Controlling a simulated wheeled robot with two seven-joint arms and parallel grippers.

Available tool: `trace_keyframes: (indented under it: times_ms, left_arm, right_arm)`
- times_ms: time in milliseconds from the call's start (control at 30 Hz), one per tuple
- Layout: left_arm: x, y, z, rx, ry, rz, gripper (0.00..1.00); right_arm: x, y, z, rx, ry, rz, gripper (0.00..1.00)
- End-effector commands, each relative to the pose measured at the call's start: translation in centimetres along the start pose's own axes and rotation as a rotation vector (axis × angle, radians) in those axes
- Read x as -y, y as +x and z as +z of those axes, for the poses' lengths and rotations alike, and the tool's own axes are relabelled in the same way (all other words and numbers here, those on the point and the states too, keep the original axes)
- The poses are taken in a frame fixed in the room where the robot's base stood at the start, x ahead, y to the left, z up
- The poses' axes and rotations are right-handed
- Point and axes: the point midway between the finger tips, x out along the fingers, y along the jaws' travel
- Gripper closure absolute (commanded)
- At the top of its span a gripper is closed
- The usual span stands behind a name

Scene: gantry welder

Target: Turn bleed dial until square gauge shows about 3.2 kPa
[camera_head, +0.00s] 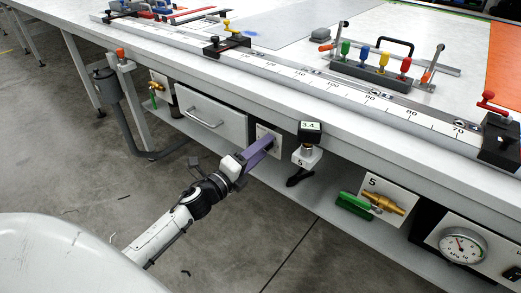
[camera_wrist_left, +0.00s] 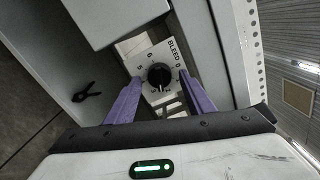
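The bleed dial is a black round knob (camera_wrist_left: 159,76) on a white plate marked BLEED, under the bench edge. In the head view its plate (camera_head: 262,131) is partly hidden by my left gripper (camera_head: 266,144). The left wrist view shows the purple fingers of this gripper (camera_wrist_left: 160,78) apart on either side of the knob, with a gap at each side. My right gripper is out of view.
A closed drawer (camera_head: 211,117) is left of the dial. A brass valve with a green handle (camera_head: 355,205) and a round kPa gauge (camera_head: 463,246) are further right. The bench top (camera_head: 170,46) overhangs the dial.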

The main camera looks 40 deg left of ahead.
Motion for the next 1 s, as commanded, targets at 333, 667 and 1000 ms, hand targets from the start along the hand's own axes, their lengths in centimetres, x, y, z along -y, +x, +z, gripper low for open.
trace_keyframes:
  times_ms: [333, 667, 1000]
  left_arm:
    - [-0.1, -0.9, 0.0, 0.001, -0.002, 0.003, 0.52]
    - [-0.2, -7.0, -0.1, 0.001, -0.002, 0.004, 0.52]
    - [0.0, -10.3, 0.0, 0.0, -0.001, 0.0, 0.52]
  right_arm:
    - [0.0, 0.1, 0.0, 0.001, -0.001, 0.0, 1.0]
    - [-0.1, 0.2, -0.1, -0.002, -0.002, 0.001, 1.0]
    - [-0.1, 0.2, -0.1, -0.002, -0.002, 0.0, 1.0]
